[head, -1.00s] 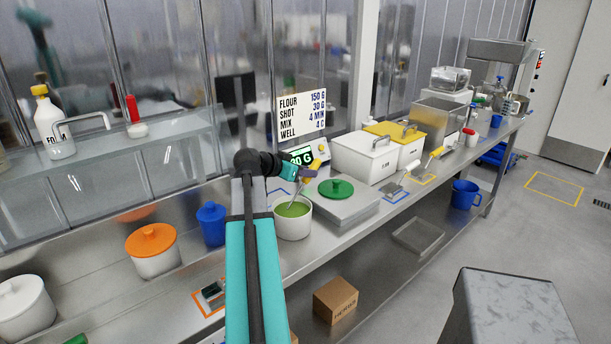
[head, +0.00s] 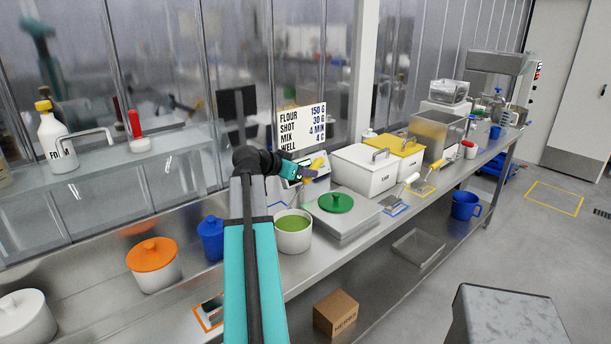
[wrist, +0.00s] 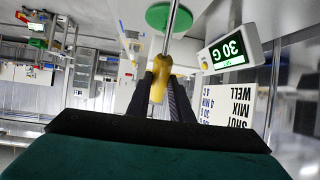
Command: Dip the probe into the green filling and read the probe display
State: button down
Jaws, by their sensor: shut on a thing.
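The green filling (head: 293,223) fills a white pot (head: 293,242) at the near edge of the bench. My gripper (head: 306,172) is above and behind the pot, clear of the filling. In the wrist view my gripper (wrist: 167,80) is shut on the yellow handle (wrist: 161,72) of a tool with a thin metal shaft (wrist: 172,25). The tool's tip is out of view, so I cannot tell whether it is the probe. A small device (head: 208,312) lies in an orange outline left of my arm, partly hidden; no reading on it is legible.
White bins (head: 365,172) and a recipe sign (head: 302,125) stand behind. Blue (head: 211,238) and orange-lidded (head: 153,262) containers are left.

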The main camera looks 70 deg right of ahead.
jog(key=shift+r, duration=0.95)
jog(key=shift+p, duration=0.35)
dwell(0.4)
